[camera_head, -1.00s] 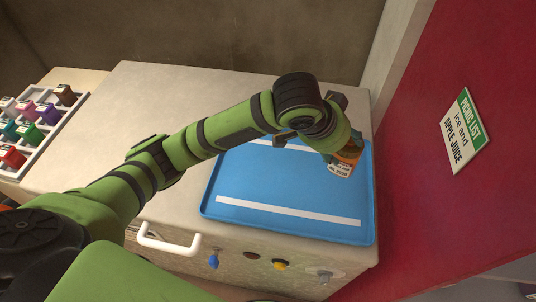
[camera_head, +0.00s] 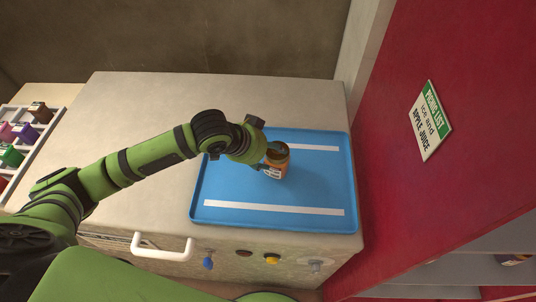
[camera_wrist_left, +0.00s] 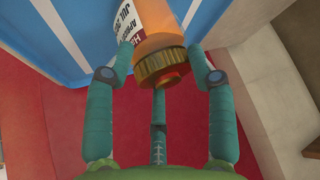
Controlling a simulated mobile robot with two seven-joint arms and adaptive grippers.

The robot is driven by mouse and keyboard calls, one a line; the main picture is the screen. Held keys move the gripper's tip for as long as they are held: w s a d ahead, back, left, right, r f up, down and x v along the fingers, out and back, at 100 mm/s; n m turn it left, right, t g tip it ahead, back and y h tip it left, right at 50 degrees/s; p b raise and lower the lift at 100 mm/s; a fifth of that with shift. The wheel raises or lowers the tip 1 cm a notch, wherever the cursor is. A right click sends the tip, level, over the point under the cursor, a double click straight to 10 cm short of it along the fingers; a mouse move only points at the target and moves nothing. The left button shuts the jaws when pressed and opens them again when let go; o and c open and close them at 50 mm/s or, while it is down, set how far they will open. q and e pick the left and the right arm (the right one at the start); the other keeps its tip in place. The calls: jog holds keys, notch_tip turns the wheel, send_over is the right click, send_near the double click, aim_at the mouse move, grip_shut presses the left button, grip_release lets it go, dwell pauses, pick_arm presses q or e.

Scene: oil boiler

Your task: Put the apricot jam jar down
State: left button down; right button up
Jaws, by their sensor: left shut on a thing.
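The apricot jam jar (camera_head: 276,163), orange with a white label and a gold-brown lid, is over the middle of the blue tray (camera_head: 235,193), between its two white stripes. My left gripper (camera_head: 268,153) is shut on the jar from its left side. In the left wrist view the jar (camera_wrist_left: 153,28) lies between the teal fingers, its lid facing the gripper and its label partly visible. I cannot tell whether its base touches the tray. My right gripper is not in view.
The tray lies on a beige cabinet top (camera_head: 130,120) with a white handle (camera_head: 162,248) and several knobs in front. A rack of coloured jars (camera_head: 24,135) is at left. The tray's front is clear.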

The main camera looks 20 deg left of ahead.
pick_arm(q)
jog(key=shift+f, duration=1.2)
jog(key=shift+c, duration=2)
grip_release()
jog(key=shift+f, duration=0.1)
jog(key=b+v, duration=0.1)
jog(key=v, duration=1.1)
jog(key=shift+r, duration=0.2)
